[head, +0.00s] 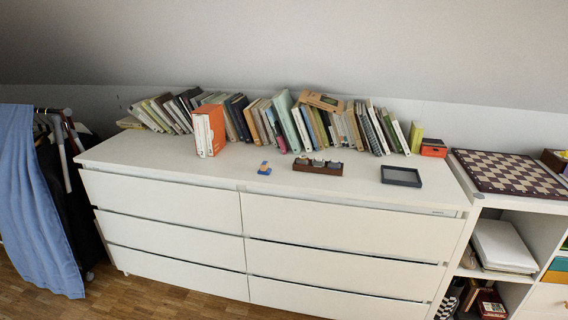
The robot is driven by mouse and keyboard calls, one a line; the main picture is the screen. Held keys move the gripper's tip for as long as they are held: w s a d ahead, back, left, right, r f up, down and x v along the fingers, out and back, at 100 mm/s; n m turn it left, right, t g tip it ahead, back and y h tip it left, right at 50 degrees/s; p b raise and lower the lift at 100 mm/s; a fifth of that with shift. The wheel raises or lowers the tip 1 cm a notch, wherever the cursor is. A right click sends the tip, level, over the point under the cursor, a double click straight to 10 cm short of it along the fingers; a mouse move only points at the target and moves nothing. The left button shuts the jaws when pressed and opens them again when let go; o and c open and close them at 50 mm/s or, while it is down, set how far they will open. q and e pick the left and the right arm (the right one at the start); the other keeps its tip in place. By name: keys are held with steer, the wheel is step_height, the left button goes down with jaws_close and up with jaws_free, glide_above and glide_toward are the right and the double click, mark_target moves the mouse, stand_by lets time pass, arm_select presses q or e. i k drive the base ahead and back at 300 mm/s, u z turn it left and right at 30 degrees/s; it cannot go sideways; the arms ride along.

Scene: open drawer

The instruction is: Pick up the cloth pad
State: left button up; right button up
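I see no thing that I can surely name as the cloth pad. A small blue and yellow-orange item (264,169) lies on the top of the white dresser (190,160), near the middle of its front part. It is too small to tell if it is cloth. Neither of my grippers is in the head view.
A brown holder (318,168) with small grey items and a dark shallow tray (401,176) are to its right. A row of books (290,122) lines the back, with an orange-and-white binder (209,131) in front. A chessboard (507,173) lies on the right shelf unit.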

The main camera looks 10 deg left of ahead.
mark_target(264, 169)
steer(key=u, duration=0.95)
steer(key=k, duration=1.2)
steer(key=u, duration=1)
steer(key=i, duration=1.35)
steer(key=z, duration=0.9)
steer(key=i, duration=1.45)
steer(key=z, duration=1.2)
